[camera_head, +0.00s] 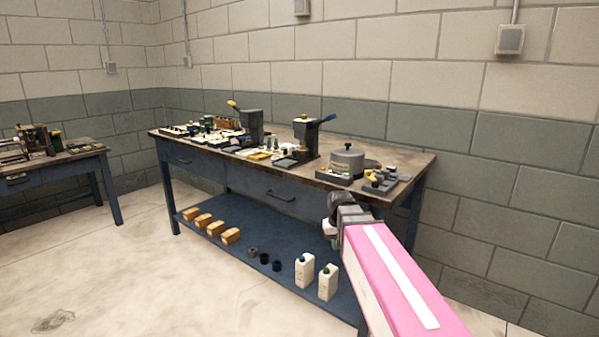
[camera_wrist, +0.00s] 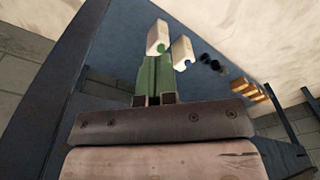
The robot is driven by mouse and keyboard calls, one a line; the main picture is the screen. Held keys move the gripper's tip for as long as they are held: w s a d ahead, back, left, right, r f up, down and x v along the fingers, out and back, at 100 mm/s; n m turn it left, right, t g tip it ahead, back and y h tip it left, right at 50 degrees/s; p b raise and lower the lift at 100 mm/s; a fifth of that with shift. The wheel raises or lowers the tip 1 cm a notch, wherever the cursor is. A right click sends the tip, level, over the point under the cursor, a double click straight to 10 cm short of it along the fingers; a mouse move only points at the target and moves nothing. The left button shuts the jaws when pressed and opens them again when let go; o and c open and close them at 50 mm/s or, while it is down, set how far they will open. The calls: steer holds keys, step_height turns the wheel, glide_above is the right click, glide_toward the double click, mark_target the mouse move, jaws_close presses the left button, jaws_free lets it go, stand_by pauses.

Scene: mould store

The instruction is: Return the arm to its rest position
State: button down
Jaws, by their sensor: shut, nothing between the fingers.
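My arm, with a pink link in the head view, reaches in from the lower right. My gripper (camera_head: 331,227) is at its far end, in front of the workbench's right part, and its fingers are mostly hidden there. In the wrist view my gripper (camera_wrist: 155,62) shows green fingers close together. It is shut with nothing held. The fingertips overlap the view of two white bottles (camera_head: 304,270) on the lower shelf; I cannot tell the distance between them.
The blue workbench (camera_head: 420,165) carries two dark hand presses, a round grey pot (camera_head: 347,159) and small parts. Its lower shelf (camera_head: 285,287) holds wooden blocks (camera_head: 203,221), dark rings and the bottles. A second bench (camera_head: 85,152) stands left. Floor (camera_head: 130,275) at front left is clear.

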steer(key=s+d+f, duration=0.3)
steer(key=s+f, duration=0.2)
steer(key=f, duration=0.1)
steer(key=s+d+f+m, duration=0.1)
steer(key=s+d+f, duration=0.2)
steer(key=s+f, duration=0.3)
steer(key=shift+f+m+g, duration=0.3)
steer(key=shift+f+g, duration=0.1)
steer(key=shift+f, duration=0.35)
